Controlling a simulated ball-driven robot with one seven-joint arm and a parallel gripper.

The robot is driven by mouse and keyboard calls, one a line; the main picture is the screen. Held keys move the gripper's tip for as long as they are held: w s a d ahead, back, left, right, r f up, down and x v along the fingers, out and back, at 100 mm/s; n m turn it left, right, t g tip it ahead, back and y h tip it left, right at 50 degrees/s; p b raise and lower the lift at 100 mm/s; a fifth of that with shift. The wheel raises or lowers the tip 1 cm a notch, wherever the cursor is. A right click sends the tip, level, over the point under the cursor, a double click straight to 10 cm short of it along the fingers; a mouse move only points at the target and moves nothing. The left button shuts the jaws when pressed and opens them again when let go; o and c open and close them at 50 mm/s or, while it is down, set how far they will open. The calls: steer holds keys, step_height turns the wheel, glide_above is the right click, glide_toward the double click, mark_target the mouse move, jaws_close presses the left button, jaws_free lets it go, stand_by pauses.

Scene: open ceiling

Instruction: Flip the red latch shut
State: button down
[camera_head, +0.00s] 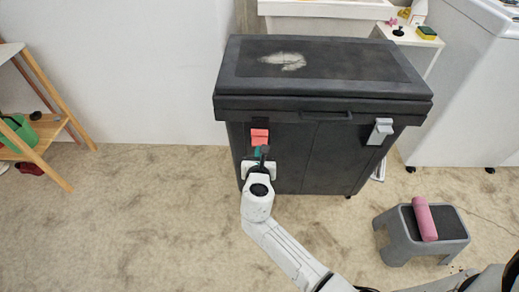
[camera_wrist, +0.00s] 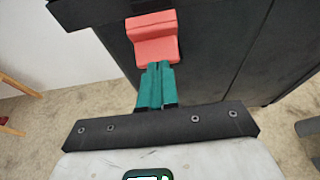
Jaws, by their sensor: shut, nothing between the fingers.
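The red latch (camera_head: 260,136) is on the front of the black box (camera_head: 318,158), near its left side, below the lid. In the wrist view the red latch (camera_wrist: 152,38) is a stepped red piece that sticks out from the black front. My gripper (camera_head: 264,150) is just below the red latch. In the wrist view its green fingers (camera_wrist: 156,72) are together and empty, with the tips at the lower edge of the latch. I cannot tell whether they touch it. A grey latch (camera_head: 380,131) is on the right of the same front.
The lid (camera_head: 320,95) lies closed on the box. A grey step stool (camera_head: 398,240) with a pink roll (camera_head: 425,219) stands at the right. A wooden shelf (camera_head: 40,148) is at the left. The floor (camera_head: 140,220) at left is clear.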

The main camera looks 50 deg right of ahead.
mark_target(260, 134)
steer(key=p, duration=0.1)
steer(key=r+p, duration=0.1)
steer(key=p, duration=0.1)
steer(key=r+y+p, duration=0.1)
steer(key=shift+w+d+g+p, duration=0.25)
steer(key=shift+d+g+p, duration=0.05)
steer(key=shift+g+p, duration=0.1)
steer(key=r+y+p, duration=0.1)
steer(key=p, duration=0.3)
steer(key=w+d+g+p, duration=0.1)
steer(key=p, duration=0.4)
steer(key=shift+d+r+y, duration=0.25)
steer(key=shift+r+y, duration=0.1)
steer(key=shift+y, duration=0.05)
steer(key=p, duration=0.1)
steer(key=w+d+g+y+p, duration=0.1)
steer(key=p, duration=0.1)
steer(key=shift+r, duration=0.25)
steer(key=shift+w+d+r+p, duration=0.25)
steer(key=shift+d+p, duration=0.25)
steer(key=shift+p, duration=0.35)
steer(key=shift+w, duration=0.15)
